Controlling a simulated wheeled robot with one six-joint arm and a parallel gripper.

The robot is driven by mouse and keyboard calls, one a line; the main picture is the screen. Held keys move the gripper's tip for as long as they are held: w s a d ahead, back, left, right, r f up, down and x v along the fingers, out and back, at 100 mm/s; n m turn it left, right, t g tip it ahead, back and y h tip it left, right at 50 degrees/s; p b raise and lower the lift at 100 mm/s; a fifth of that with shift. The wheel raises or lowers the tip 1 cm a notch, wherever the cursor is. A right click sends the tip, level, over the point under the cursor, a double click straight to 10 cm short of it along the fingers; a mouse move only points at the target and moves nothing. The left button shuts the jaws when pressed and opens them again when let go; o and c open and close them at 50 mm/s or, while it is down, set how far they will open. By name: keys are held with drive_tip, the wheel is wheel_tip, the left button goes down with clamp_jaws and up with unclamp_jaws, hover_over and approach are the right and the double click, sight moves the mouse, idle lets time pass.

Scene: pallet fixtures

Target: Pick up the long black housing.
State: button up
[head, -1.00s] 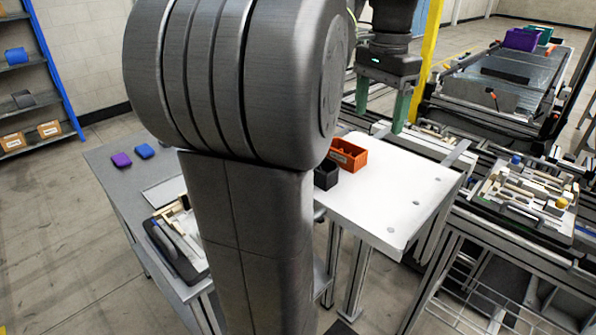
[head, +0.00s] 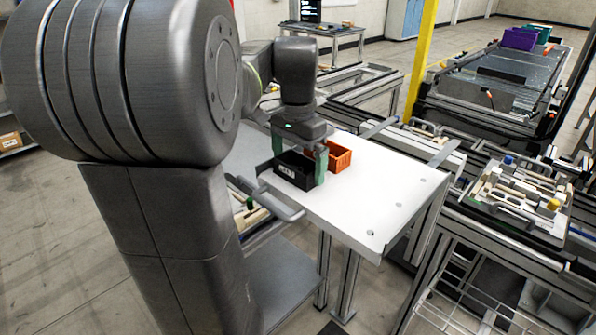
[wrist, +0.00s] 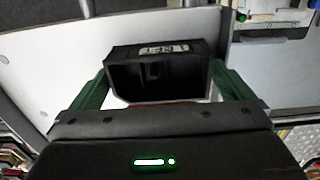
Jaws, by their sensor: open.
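A black open-topped box with a pale label, which looks like the black housing (head: 292,170), stands on the white tabletop (head: 370,190). In the wrist view the black housing (wrist: 160,52) sits ahead, its hollow opening facing me. My gripper (head: 299,164) is open, with one green finger on either side of the housing. The wrist view also shows the two fingers of my gripper (wrist: 162,88) spread to the left and right of it. I cannot tell whether the fingers touch its walls.
An orange bin (head: 340,157) stands close behind and to the right of the housing. The front right of the white tabletop is clear. A fixture pallet with wooden parts (head: 515,195) is at the right, and a yellow post (head: 423,60) rises behind.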

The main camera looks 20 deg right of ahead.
drive_tip(key=shift+f, duration=0.25)
drive_tip(key=c, duration=0.8)
